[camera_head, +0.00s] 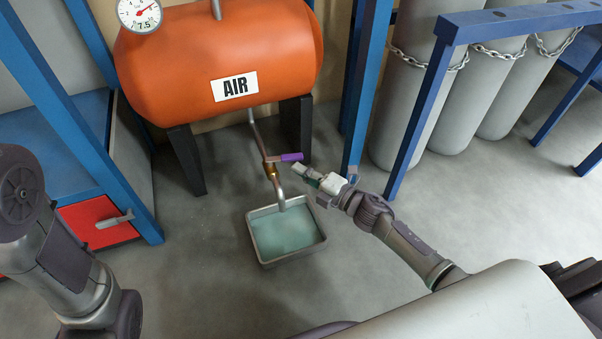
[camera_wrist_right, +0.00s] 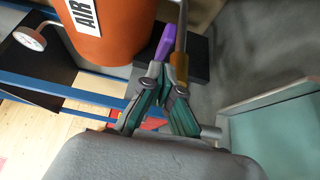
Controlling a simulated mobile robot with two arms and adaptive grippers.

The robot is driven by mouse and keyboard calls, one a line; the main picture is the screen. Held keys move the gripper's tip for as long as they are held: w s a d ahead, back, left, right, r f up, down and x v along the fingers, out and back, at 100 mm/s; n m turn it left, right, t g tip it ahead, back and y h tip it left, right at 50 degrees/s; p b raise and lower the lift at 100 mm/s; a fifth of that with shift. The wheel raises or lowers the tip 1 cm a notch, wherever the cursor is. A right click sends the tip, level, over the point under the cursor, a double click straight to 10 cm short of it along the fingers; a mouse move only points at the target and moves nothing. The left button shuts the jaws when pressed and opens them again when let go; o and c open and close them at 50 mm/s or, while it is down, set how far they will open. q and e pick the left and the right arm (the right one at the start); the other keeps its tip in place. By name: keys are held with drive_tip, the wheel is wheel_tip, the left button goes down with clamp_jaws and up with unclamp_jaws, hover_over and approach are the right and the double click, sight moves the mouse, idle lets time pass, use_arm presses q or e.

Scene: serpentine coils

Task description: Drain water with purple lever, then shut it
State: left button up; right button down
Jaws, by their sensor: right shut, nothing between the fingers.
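The purple lever (camera_head: 291,157) sticks out to the right from the brass valve (camera_head: 269,168) on the drain pipe, across the pipe's line. The pipe runs down from the orange AIR tank (camera_head: 215,55) and ends over a grey tray (camera_head: 293,257) holding pale blue-green water (camera_head: 283,231). My right gripper (camera_head: 297,169) is shut and empty, just below the lever. In the right wrist view the lever (camera_wrist_right: 166,41) rises just beyond the fingertips (camera_wrist_right: 168,73); I cannot tell if they touch it. My left arm shows at the left, but its gripper is out of view.
A pressure gauge (camera_head: 140,13) sits on the tank's upper left. Blue frame posts (camera_head: 365,90) stand right of the tank, with chained grey cylinders (camera_head: 421,90) behind. A red box with a grey handle (camera_head: 98,222) is at left. The floor right of the tray is clear.

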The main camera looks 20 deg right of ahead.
sight(301, 159)
drive_tip(key=shift+w+d, duration=0.15)
drive_tip(key=shift+w, duration=0.35)
drive_tip(key=shift+w+d+r, duration=0.1)
drive_tip(key=shift+w+d, duration=0.55)
drive_tip(key=shift+w, duration=0.35)
